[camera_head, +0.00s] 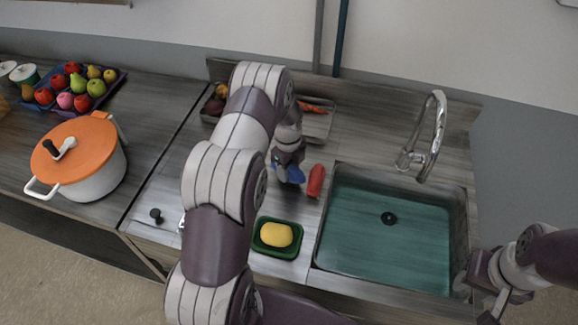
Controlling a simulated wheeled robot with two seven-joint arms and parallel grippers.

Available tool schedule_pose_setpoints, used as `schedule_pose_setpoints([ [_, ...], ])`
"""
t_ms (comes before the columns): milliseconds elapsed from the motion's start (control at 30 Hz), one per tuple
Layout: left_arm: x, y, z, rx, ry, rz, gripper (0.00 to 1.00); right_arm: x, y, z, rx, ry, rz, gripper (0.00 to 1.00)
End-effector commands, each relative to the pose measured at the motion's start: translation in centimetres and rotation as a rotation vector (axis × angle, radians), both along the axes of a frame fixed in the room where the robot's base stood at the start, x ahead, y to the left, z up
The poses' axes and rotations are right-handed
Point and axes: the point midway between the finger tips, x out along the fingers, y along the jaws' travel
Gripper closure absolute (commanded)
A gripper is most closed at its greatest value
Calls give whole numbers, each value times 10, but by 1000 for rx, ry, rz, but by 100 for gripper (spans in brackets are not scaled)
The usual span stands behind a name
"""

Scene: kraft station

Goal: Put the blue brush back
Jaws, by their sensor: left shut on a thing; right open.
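The blue brush (292,175) is in my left gripper (287,167), whose jaws are shut on it. It is over the counter strip left of the sink, and only part of its blue surface shows. I cannot tell whether it touches the counter. A red item (316,181) stands or lies just right of it, close to the sink's edge. My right gripper (490,292) is open and empty at the lower right, by the sink's right front corner. My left arm hides part of the counter.
The sink (355,255) with its tap (433,130) fills the right. A yellow sponge (276,234) sits in a green dish (264,250) at the front. A tray (322,122) is behind. An orange-lidded pot (98,178) and fruit tray (117,84) are left.

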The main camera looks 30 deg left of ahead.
Motion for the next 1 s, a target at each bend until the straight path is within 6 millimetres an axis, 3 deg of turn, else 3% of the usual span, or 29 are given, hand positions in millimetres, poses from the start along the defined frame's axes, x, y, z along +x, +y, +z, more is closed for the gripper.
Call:
schedule_pose_setpoints([
  [67,1,0,-7,1,-1,0,100,0,0,8,0,0,0,57],
  [433,1,0,-18,1,-4,0,100,0,0,2,0,0,0,57],
  [467,1,0,-17,1,-4,0,48,0,0,3,0,0,0,57],
  [533,1,0,-16,1,-4,0,26,0,0,4,0,0,0,57],
  [800,1,0,-15,1,-4,0,26,0,0,5,0,0,0,57],
  [867,1,0,-11,1,-4,0,26,0,0,9,0,0,0,57],
  [1000,2,0,5,2,-8,0,26,0,0,-4,0,0,0,57],
])
